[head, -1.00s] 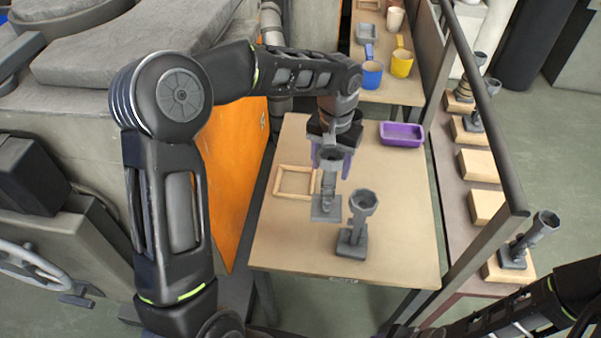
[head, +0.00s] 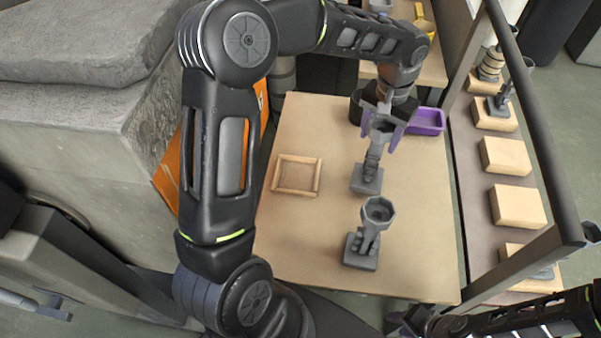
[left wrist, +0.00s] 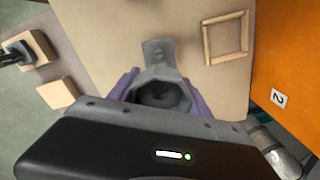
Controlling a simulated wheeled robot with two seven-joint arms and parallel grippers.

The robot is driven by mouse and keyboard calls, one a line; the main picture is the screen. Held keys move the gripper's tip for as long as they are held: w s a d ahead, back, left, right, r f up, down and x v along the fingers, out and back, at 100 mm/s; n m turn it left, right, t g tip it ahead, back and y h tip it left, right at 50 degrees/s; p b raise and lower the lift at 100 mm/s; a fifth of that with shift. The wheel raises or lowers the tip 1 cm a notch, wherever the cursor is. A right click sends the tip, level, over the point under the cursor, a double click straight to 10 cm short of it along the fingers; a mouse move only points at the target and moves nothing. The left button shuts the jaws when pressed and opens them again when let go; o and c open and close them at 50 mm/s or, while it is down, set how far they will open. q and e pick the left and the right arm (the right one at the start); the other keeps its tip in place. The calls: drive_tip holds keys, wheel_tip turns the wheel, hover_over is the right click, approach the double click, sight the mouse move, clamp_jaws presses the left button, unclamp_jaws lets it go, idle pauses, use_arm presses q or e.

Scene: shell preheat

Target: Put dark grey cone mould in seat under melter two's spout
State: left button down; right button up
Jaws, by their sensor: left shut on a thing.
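My left gripper (head: 388,117) has purple fingers and is shut on the upper part of a grey mould (head: 373,160) with a cup-like top, a stem and a square base. The mould is upright; I cannot tell whether its base touches the table. In the left wrist view its round mouth (left wrist: 160,94) sits between the fingers. A second, similar grey mould (head: 368,237) stands nearer on the table. A square wooden frame (head: 297,175) lies flat and empty to the left. It also shows in the left wrist view (left wrist: 208,45), beside an orange panel marked "2" (left wrist: 279,98). My right gripper (head: 415,318) is at the bottom edge, its jaws unclear.
A purple tray (head: 427,121) stands at the table's far right. Wooden blocks (head: 517,207), some bearing grey pieces, line a shelf behind a dark rail (head: 540,130). The table (head: 310,245) is bare between the frame and the moulds.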

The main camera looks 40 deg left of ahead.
use_arm(q)
drive_tip(key=s+a+r+m+p, duration=0.1)
drive_tip(key=s+a+r+m, duration=0.2)
drive_tip(key=a+m, duration=0.5)
drive_tip(key=s+a+r+m, duration=0.3)
drive_tip(key=s+a+m, duration=0.2)
drive_tip(key=a+m, duration=0.3)
drive_tip(key=shift+s+a+r+m+p, duration=0.2)
drive_tip(key=shift+a+r+m+p, duration=0.2)
drive_tip(key=shift+a, duration=0.4)
drive_tip(key=shift+f, duration=0.1)
wheel_tip(320, 180, down, 6)
